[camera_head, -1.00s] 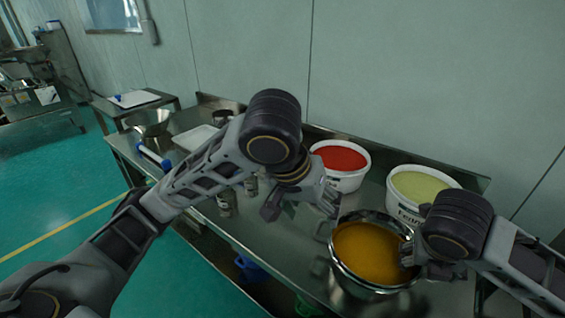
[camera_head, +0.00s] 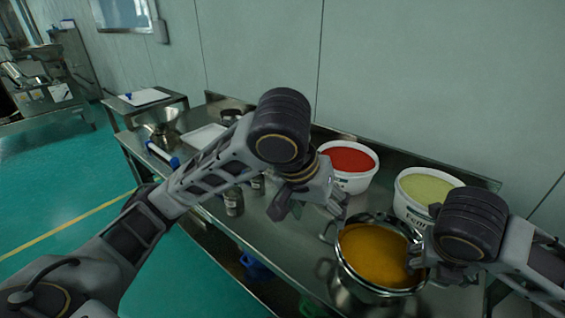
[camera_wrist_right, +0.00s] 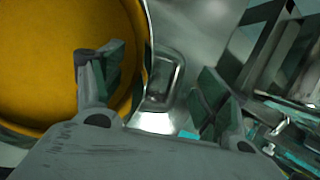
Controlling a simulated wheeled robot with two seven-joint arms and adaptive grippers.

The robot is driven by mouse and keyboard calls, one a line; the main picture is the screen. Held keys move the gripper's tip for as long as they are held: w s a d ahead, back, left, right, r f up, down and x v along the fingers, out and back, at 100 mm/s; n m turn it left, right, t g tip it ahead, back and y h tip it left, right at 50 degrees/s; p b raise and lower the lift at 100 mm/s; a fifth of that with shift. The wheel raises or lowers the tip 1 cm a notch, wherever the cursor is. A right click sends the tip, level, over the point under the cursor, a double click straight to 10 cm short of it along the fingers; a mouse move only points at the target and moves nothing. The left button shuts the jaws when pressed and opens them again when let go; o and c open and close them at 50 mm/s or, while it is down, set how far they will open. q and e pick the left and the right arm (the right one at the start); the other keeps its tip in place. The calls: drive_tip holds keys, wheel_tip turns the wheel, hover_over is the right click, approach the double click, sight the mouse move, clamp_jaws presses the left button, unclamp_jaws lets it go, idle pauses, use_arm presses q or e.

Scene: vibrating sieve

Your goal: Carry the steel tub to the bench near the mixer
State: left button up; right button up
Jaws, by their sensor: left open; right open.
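The steel tub (camera_head: 352,289), filled with an orange-yellow mass, stands on the steel bench (camera_head: 300,238) at its right part. My left gripper (camera_head: 334,208) is open, just beyond the tub's left rim; I cannot tell whether it touches. My right gripper (camera_head: 417,262) is open at the tub's right rim. In the right wrist view, the right gripper (camera_wrist_right: 160,85) has one finger over the orange contents and the other outside. The tub's wall and a side handle (camera_wrist_right: 163,82) lie between them. The mixer is not clearly identifiable.
A white bucket with red contents (camera_head: 352,182) and one with pale green contents (camera_head: 408,204) stand behind the tub. Dark jars (camera_head: 233,202), a white tray (camera_head: 205,137) and a steel bowl (camera_head: 158,117) are further left. Open green floor (camera_head: 45,205) lies left of the bench.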

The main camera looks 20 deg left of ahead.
drive_tip(key=v, duration=1)
drive_tip(key=shift+r, duration=0.2)
idle(0.8)
drive_tip(key=shift+s, duration=0.15)
drive_tip(key=shift+s+a, duration=0.1)
idle(0.5)
